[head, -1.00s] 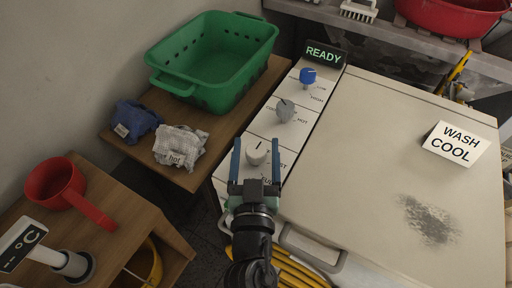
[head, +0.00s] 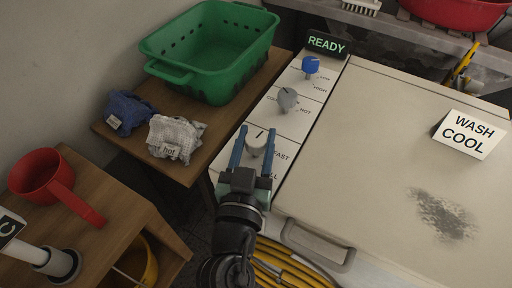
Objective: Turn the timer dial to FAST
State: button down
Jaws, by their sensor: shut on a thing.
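The timer dial (head: 256,143) is the nearest knob on the white control panel (head: 270,108), off-white with a dark pointer line. The lettering beside it reads "FAST" and, partly hidden, what looks like "FULL". The pointer line points up and slightly right, not at the FAST lettering to its right. My gripper (head: 254,140) comes from below with its two blue fingers on either side of the dial, shut on it. Farther up the panel are a grey knob (head: 287,99) by "HOT" and a blue knob (head: 311,65) by "LOW" and "HIGH".
A "READY" display (head: 327,43) stands at the panel's far end. A "WASH COOL" card (head: 470,134) stands on the machine's lid (head: 385,140). A green basket (head: 211,52) and two cloths sit on the wooden table left. A red pot (head: 45,176) is nearer left.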

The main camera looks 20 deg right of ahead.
jog(key=h+b, duration=0.1)
jog(key=m+g+b, duration=0.1)
jog(key=shift+w+f+h+b, duration=0.1)
jog(key=shift+f+h+b, duration=0.25)
jog(key=shift+h+b, duration=0.05)
jog(key=m+g+h+b, duration=0.2)
jog(key=g+b, duration=0.1)
jog(key=shift+r+m+h, duration=0.15)
jog(key=shift+m+h, duration=0.15)
jog(key=shift+m, duration=0.1)
jog(key=m+g+h+b, duration=0.1)
jog(key=m+g, duration=0.1)
jog(key=g, duration=0.1)
jog(key=m+g+h+b, duration=0.2)
jog(key=m+g, duration=0.1)
jog(key=g, duration=0.1)
jog(key=shift+r+g, duration=0.2)
jog(key=shift+g, duration=0.1)
jog(key=shift+m+h, duration=0.3)
jog(key=shift+c, duration=1.7)
grip_release()
